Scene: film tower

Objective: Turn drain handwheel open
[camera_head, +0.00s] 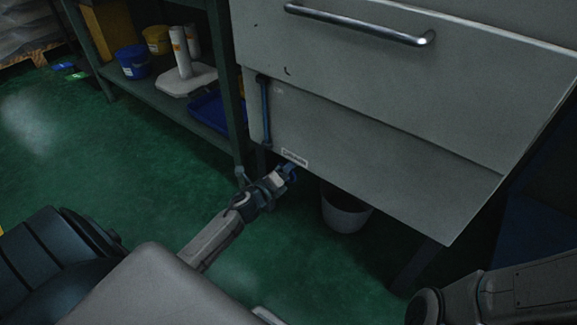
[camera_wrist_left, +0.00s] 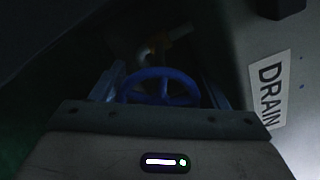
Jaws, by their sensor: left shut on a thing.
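The drain handwheel (camera_wrist_left: 160,76) is a blue spoked wheel, seen in the left wrist view between the two fingers of my left gripper (camera_wrist_left: 160,88). The fingers are shut on its rim from both sides. A brassy valve part (camera_wrist_left: 158,47) shows dimly behind it. A white label reading DRAIN (camera_wrist_left: 269,92) is on the grey panel to the right. In the head view my left gripper (camera_head: 288,172) is at the lower edge of the grey cabinet (camera_head: 370,130), just under a small label (camera_head: 294,157); the wheel is mostly hidden there. My right gripper is not in view.
A grey bucket (camera_head: 345,210) stands on the green floor under the cabinet, right of my left gripper. Open floor lies at left.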

